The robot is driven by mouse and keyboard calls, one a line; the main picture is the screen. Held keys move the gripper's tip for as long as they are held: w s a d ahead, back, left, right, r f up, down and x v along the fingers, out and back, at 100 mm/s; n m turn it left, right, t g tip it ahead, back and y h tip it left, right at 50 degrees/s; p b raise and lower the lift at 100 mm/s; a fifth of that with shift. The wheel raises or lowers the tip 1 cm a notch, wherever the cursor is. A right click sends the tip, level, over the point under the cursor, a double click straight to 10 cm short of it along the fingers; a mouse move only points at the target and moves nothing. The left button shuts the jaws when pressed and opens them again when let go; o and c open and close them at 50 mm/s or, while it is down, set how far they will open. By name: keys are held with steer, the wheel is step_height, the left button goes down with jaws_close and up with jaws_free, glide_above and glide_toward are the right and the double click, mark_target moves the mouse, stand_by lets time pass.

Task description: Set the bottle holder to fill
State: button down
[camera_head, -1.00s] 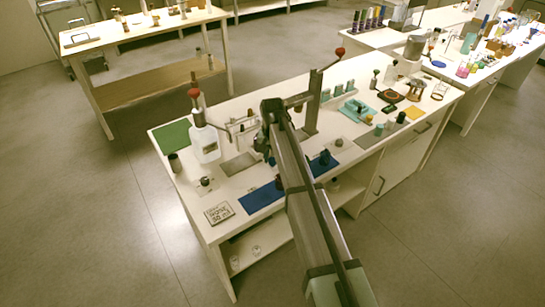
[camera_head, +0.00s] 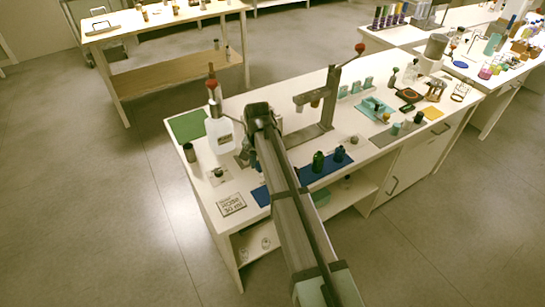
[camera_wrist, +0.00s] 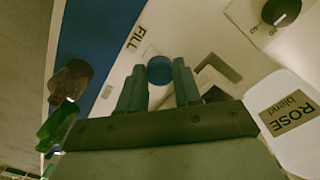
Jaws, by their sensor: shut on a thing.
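In the wrist view my gripper (camera_wrist: 157,77) has its two fingers on either side of a round blue knob (camera_wrist: 160,68), shut on it. The printed FILL label (camera_wrist: 135,38) lies on the white surface just beyond the knob, up and left of it. What the knob is fixed to, and the rest of the bottle holder, is mostly hidden by my fingers and gripper body. In the head view my arm covers the gripper and the holder area, beside the tall grey stand (camera_head: 328,105).
A white ROSE blend bottle (camera_wrist: 292,112) stands close right of my gripper. A black dial (camera_wrist: 281,12) is at upper right. A sign card (camera_head: 231,204) lies at the table's front left.

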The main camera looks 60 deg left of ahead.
steer(key=shift+s, duration=0.35)
steer(key=c, duration=0.8)
jaws_free()
step_height(320, 180, up, 14)
steer(key=shift+f, duration=0.1)
stand_by(0.3)
